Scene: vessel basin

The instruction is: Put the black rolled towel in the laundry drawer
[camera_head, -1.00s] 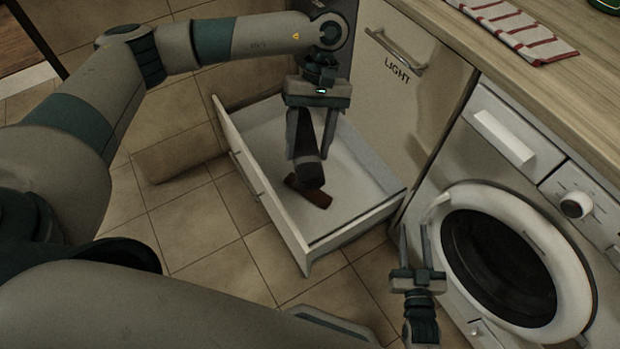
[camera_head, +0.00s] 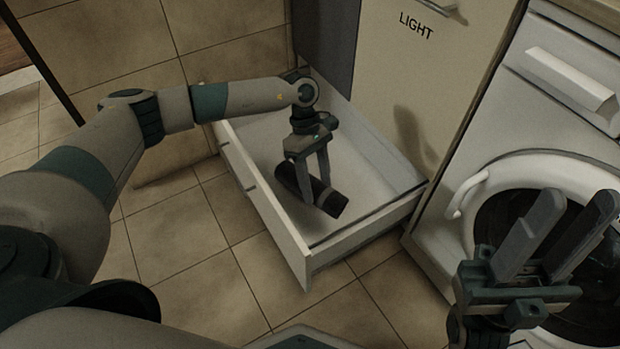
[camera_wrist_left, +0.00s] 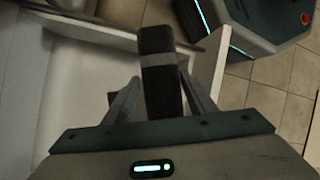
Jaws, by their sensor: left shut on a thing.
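The black rolled towel (camera_head: 333,202) has a grey band and is seen within the opening of the pulled-out white drawer (camera_head: 262,205). My left gripper (camera_head: 318,182) points down into the drawer and is shut on the towel. In the left wrist view the towel (camera_wrist_left: 160,50) lies between the two fingers (camera_wrist_left: 160,85). I cannot tell whether the towel touches the drawer floor. My right gripper (camera_head: 570,225) is open and empty, in front of the washing machine.
A cabinet door marked LIGHT (camera_head: 425,80) stands behind the drawer. The washing machine (camera_head: 515,150) is at the right. Tiled floor (camera_head: 200,285) is clear in front of the drawer.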

